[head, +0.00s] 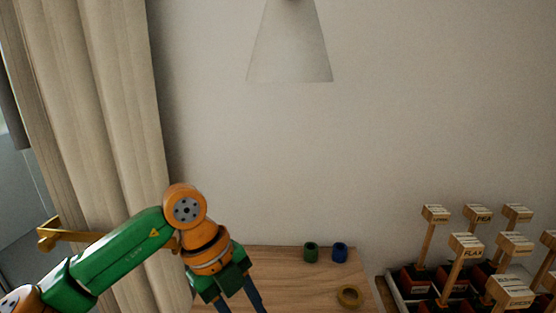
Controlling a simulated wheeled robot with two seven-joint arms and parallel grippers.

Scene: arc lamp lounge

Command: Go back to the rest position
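My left arm comes in from the left, and its green and orange gripper (238,301) hangs over the left part of a wooden table (285,267). Its two dark blue fingers point down and stand apart, with nothing visible between them. The fingertips are cut off by the bottom edge of the picture. My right gripper is not in view.
A green cup (311,252), a blue cup (339,252) and a tan ring (349,296) are on the table. At right, a tray (397,291) holds several labelled wooden stakes. A lamp shade (290,45) hangs above; a curtain (115,120) is at left.

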